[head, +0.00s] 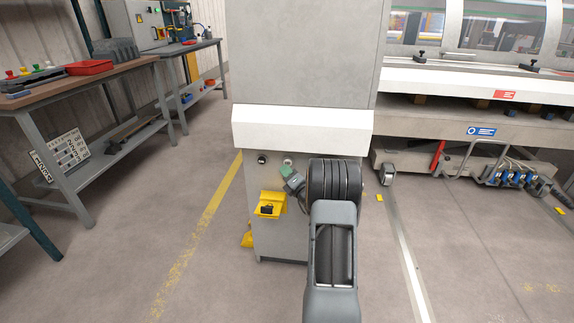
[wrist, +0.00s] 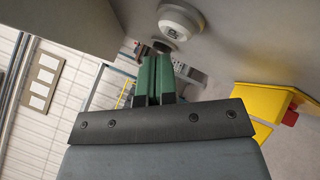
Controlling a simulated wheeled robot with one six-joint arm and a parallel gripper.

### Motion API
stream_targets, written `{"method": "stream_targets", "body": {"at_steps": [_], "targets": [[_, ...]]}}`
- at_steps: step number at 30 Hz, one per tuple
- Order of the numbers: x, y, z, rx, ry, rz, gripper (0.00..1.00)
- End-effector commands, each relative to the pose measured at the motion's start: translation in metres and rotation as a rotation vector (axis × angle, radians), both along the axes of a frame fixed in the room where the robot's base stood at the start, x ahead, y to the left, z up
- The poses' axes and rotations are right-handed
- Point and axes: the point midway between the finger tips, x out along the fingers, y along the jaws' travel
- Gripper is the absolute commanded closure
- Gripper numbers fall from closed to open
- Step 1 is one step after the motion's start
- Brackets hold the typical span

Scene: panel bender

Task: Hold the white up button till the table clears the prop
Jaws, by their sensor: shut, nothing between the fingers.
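The white button (head: 287,161) is on the front of the grey cabinet, below its white band. In the wrist view it is a round white button (wrist: 180,22) at the top. My gripper (head: 284,170) is shut and empty, just below the button. Its green fingertips (wrist: 157,58) point toward the button; I cannot tell whether they touch it. The machine's table (head: 470,122) is at the right. A red bar (head: 438,156), perhaps the prop, stands tilted beneath it; its top contact is too small to judge.
A dark button (head: 262,158) sits left of the white one. A yellow box (head: 270,204) is below, and also shows with a red part in the wrist view (wrist: 262,103). A workbench (head: 90,80) stands at the left. Floor between bench and cabinet is clear.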

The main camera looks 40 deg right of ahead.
Motion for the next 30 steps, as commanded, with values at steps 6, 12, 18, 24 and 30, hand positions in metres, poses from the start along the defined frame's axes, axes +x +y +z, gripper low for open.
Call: {"method": "stream_targets", "body": {"at_steps": [6,12,18,24,30], "targets": [[0.0009,-0.0010,0.0000,0.000,0.000,0.000,1.00],[0.0049,-0.0048,-0.0001,-0.001,0.000,0.000,1.00],[0.0061,-0.0059,0.0003,0.000,0.000,0.000,1.00],[0.0060,-0.0060,0.0002,0.000,0.000,0.000,1.00],[0.0068,-0.0067,0.0002,0.000,0.000,0.000,1.00]]}}
